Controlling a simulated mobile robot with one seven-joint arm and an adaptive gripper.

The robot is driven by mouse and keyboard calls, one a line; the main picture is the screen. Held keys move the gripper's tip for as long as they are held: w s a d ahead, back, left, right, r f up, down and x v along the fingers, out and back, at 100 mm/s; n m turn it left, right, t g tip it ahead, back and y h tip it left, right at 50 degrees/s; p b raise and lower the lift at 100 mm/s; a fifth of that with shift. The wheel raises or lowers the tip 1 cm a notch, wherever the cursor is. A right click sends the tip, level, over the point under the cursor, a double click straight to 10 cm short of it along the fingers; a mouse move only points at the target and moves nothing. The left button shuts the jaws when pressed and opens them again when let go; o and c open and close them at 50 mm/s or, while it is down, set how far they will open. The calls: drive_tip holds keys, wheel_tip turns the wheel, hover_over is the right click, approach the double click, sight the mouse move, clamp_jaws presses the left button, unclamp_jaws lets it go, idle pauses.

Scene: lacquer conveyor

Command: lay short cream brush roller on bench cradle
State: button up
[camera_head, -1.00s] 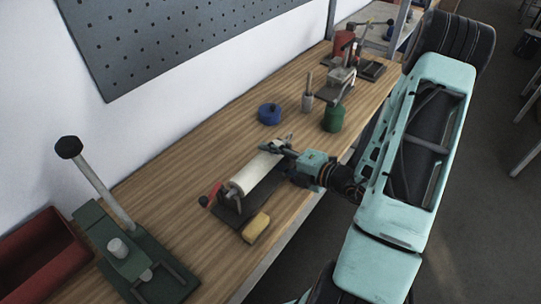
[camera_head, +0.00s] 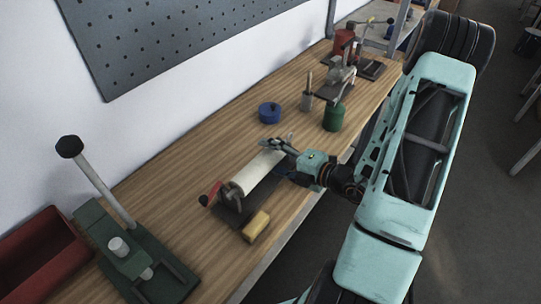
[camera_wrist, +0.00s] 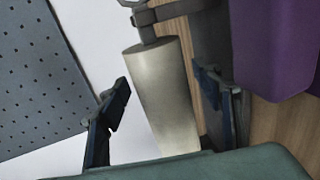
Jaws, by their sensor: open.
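The short cream brush roller (camera_head: 257,176) lies lengthwise over the bench cradle (camera_head: 229,214), a dark base with a metal end bracket and a red-handled crank. My gripper (camera_head: 279,145) is at the roller's far end in the head view. In the wrist view, the cream roller (camera_wrist: 163,95) shows between the two spread fingers of my gripper (camera_wrist: 165,97), with a gap on both sides. The roller's far-end seat is hidden by my gripper in the head view.
A yellow block (camera_head: 256,227) lies beside the cradle near the bench edge. A green lever press (camera_head: 130,255) and a red bin (camera_head: 45,255) stand at the near left. A blue round tin (camera_head: 269,112) and a green can (camera_head: 333,117) stand farther back.

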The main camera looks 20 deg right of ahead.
drive_tip(key=v, duration=1.2)
